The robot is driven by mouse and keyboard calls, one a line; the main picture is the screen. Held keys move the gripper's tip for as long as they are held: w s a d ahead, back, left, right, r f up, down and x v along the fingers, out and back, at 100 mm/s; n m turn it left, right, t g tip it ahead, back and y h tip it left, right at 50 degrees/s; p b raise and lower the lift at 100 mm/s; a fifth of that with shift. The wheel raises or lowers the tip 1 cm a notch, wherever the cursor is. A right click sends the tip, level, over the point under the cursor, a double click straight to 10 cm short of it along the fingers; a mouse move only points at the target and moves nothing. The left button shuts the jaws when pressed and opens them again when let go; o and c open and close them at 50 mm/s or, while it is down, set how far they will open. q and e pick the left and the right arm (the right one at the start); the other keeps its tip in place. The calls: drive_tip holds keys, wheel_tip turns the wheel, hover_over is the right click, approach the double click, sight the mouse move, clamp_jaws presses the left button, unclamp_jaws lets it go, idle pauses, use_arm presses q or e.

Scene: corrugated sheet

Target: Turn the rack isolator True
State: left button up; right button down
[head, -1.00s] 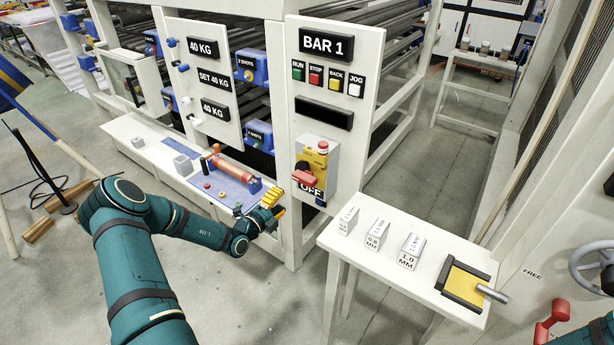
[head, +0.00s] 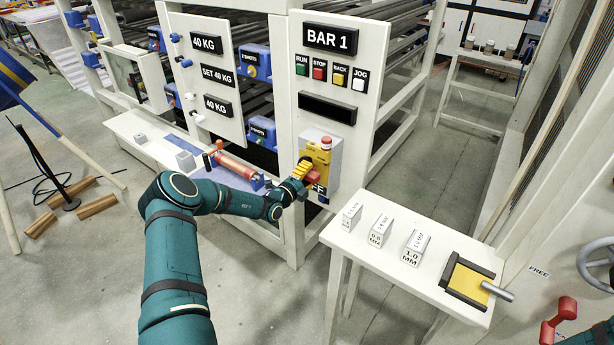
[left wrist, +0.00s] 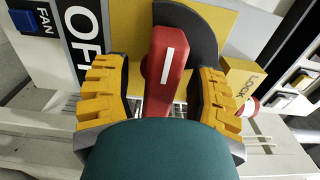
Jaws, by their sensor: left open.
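The rack isolator is a yellow plate (left wrist: 217,22) on the front of the BAR 1 panel, with a red handle (left wrist: 166,68) over a dark disc (left wrist: 200,30). A black OFF label (left wrist: 88,35) stands beside it, partly covered by my gripper in the head view. My left gripper (head: 303,174) is at the isolator. In the left wrist view its yellow fingers (left wrist: 160,95) stand open on either side of the red handle, with gaps visible on both sides. My right gripper is not in view.
A white table (head: 360,255) with several gauge blocks and a yellow pad stands to the right. A white shelf (head: 130,122) with a red cylinder (head: 234,166) lies left of the panel, behind my arm. A LOCK tag (left wrist: 245,82) sits beside the handle.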

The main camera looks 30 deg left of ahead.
use_arm(q)
clamp_jaws()
